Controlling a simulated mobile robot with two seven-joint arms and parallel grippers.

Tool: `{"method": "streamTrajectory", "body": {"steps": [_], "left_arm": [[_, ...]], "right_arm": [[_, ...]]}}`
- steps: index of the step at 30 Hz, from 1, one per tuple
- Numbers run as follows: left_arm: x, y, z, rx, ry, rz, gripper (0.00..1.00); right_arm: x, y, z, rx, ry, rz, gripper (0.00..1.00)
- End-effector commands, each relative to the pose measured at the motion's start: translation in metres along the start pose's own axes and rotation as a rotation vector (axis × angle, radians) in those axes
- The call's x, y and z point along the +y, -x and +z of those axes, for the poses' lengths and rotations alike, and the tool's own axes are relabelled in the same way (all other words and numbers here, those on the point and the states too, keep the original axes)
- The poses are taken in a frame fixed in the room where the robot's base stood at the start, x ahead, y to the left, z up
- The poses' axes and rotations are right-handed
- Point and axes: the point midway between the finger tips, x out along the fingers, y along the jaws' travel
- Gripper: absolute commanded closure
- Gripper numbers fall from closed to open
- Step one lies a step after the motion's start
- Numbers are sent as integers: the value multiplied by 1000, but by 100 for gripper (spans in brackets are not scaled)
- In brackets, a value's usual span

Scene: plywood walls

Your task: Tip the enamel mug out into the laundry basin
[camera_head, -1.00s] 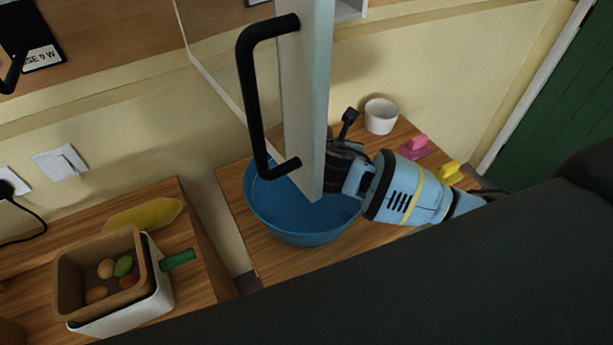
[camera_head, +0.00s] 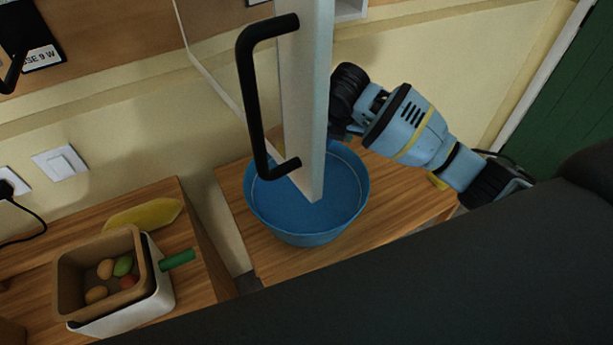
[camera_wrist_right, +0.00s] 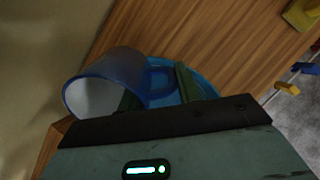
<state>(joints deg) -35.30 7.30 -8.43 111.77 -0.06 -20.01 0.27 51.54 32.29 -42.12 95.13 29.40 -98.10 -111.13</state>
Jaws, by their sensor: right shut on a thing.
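The laundry basin (camera_head: 300,225) is a round blue tub on a wooden table. The enamel mug (camera_wrist_right: 118,78) shows in the right wrist view, blue outside and pale inside, with its open mouth towards the lower left. My right gripper (camera_wrist_right: 158,95) is shut on the mug at its handle side, and part of the basin (camera_wrist_right: 205,82) shows behind. In the head view my right gripper (camera_head: 343,118) is at the basin's back right edge, partly behind the pale door panel, and the mug is hidden. I cannot tell the mug's tilt or contents. My left gripper is not in view.
The upright pale door panel (camera_head: 305,110) with a black handle (camera_head: 250,100) stands in front of the basin. At left, a brown bin (camera_head: 70,285) holds several fruits beside a yellow object (camera_head: 145,214).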

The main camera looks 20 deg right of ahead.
Motion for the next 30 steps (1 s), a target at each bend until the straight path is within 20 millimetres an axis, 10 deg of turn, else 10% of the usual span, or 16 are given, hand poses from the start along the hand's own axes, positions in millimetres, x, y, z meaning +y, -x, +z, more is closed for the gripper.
{"method": "streamTrajectory", "body": {"steps": [30], "left_arm": [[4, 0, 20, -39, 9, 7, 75]], "right_arm": [[1, 2, 38, 434, -14, -3, 100]]}}
